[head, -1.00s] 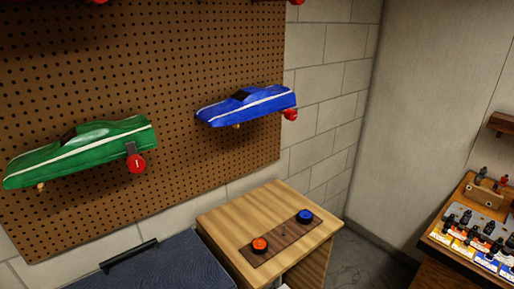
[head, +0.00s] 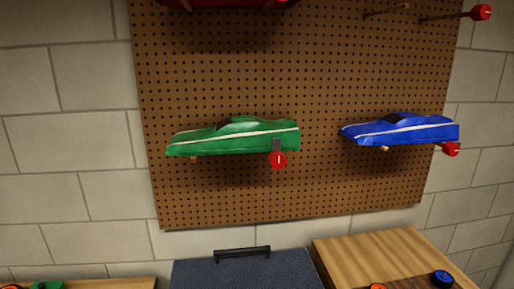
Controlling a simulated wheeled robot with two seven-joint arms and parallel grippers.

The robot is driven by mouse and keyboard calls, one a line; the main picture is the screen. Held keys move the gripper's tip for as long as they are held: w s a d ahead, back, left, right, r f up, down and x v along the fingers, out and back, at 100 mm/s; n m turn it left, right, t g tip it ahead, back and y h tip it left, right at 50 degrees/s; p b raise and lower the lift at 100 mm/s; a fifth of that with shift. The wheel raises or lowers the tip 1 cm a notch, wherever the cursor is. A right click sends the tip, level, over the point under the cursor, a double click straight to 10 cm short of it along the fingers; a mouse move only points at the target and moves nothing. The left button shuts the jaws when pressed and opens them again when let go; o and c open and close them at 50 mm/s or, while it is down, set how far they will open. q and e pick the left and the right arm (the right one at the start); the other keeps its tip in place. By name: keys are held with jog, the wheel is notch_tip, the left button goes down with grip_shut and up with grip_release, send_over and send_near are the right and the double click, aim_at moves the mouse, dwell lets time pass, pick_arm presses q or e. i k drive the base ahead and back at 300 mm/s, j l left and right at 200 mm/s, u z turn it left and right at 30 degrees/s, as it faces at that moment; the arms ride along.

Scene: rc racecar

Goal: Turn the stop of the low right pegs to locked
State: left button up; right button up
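In the head view, a blue car with a white stripe (head: 402,131) rests on the low right pegs of the brown pegboard (head: 330,185). A wooden peg end (head: 385,149) shows under its left part. The red round stop (head: 451,149) of these pegs sits at the car's lower right end; its mark cannot be made out. A green car (head: 235,138) rests on the low left pegs. Its red stop (head: 278,160) shows a white upright mark, with a dark tab standing up in front of the car body. Neither of my grippers is in view.
Empty upper right pegs (head: 386,12) carry another red stop (head: 481,12). A red car (head: 225,3) is cut off at the top. Below stand a dark blue case with a black handle (head: 242,252) and a wooden cabinet (head: 365,248) with orange and blue knobs (head: 443,278).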

aim_at(451, 149)
jog(key=z, duration=1.35)
